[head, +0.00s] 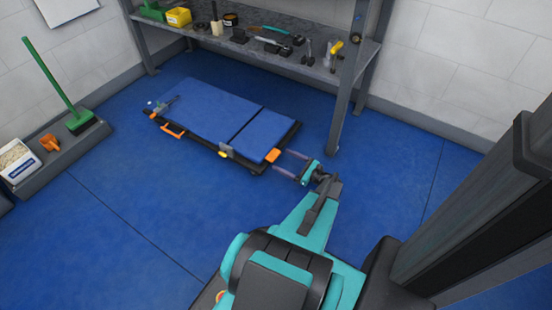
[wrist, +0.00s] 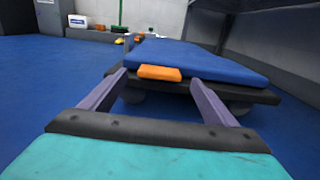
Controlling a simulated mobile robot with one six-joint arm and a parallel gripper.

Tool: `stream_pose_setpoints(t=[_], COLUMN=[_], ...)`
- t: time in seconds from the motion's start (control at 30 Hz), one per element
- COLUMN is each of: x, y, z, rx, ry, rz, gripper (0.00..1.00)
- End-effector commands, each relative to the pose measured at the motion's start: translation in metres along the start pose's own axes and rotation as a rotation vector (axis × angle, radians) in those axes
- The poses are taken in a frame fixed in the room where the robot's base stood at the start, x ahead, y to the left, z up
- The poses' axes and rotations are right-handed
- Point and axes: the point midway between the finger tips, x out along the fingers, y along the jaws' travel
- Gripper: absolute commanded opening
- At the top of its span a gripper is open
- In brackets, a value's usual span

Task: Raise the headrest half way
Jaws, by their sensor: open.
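A low creeper with a blue padded main section (head: 205,108) lies on the blue floor. At its near right end is a separate blue headrest pad (head: 262,137), which looks flat and about level with the main pad. An orange tab (head: 273,155) sits at the headrest's end edge; it also shows in the wrist view (wrist: 160,72). My gripper (head: 281,159) is open, its two fingers pointing at the headrest end. In the wrist view the fingertips (wrist: 158,79) stand on either side of the orange tab. Contact cannot be told.
A green broom (head: 52,80) and a white box (head: 17,162) are at left. Floor in front is clear.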

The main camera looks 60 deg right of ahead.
Motion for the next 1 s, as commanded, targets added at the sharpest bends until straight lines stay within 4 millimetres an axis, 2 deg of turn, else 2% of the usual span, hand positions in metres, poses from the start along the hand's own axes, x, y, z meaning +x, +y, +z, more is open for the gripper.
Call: stream_pose_setpoints(t=[0.2, 0.4, 0.83, 1.0], x=[0.03, 0.048, 0.053, 0.053], y=[0.001, 0.0, 0.0, 0.0], z=[-0.002, -0.001, 0.0, 0.0], rx=[0.0, -0.001, 0.0, 0.0], ry=[0.0, -0.001, 0.0, 0.0], rz=[0.002, 0.001, -0.001, -0.001], gripper=[0.81, 0.81, 0.81, 0.54])
